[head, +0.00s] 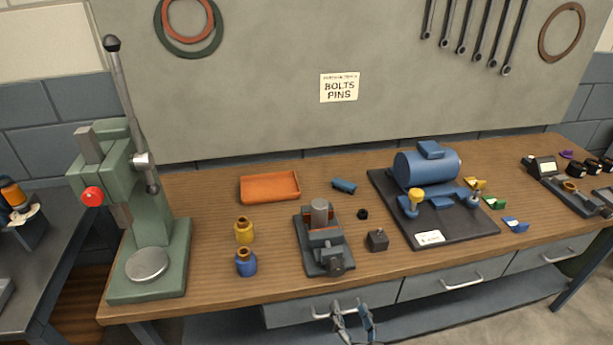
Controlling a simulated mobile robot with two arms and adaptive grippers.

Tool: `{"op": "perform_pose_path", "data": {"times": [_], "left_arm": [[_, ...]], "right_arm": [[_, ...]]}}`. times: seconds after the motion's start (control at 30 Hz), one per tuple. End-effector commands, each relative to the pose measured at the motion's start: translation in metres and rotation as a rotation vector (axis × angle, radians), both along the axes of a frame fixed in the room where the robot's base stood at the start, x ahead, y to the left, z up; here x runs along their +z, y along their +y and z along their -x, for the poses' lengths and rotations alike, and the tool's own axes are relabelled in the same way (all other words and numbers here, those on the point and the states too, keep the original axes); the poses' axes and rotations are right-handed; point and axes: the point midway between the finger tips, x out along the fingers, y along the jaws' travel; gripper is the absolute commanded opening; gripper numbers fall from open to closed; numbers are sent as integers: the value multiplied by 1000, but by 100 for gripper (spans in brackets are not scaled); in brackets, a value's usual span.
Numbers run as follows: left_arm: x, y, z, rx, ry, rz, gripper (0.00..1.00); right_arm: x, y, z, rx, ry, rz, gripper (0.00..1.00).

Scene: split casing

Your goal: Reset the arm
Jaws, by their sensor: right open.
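My right gripper (349,309) shows at the bottom edge of the head view, in front of the workbench's drawers. Its two fingers are apart, and I see nothing between them. Most of the right arm is out of the frame. My left gripper is not in view.
Drawer handles (462,283) stick out at the front.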

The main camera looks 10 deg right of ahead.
Motion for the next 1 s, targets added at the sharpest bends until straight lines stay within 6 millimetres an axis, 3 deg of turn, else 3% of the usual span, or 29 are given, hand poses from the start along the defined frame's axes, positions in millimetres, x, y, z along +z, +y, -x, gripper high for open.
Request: {"op": "perform_pose_path", "data": {"times": [0.07,0.17,0.27,0.37,0.5,0.57,0.7,0.83,1.0], "left_arm": [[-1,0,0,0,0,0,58],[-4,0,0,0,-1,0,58],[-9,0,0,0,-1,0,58],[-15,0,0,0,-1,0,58],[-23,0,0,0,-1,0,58],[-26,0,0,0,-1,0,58],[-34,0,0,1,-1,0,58],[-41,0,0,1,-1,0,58],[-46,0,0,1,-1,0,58]], "right_arm": [[-5,1,1,3,11,4,67],[-33,4,5,20,69,31,67],[-88,9,19,55,188,87,67],[-160,12,46,107,350,163,67],[-254,9,98,187,583,272,67],[-291,6,126,225,682,318,67],[-366,-8,202,316,916,421,67],[-417,-29,277,400,1121,510,67],[-450,-51,352,483,1310,586,67]]}}
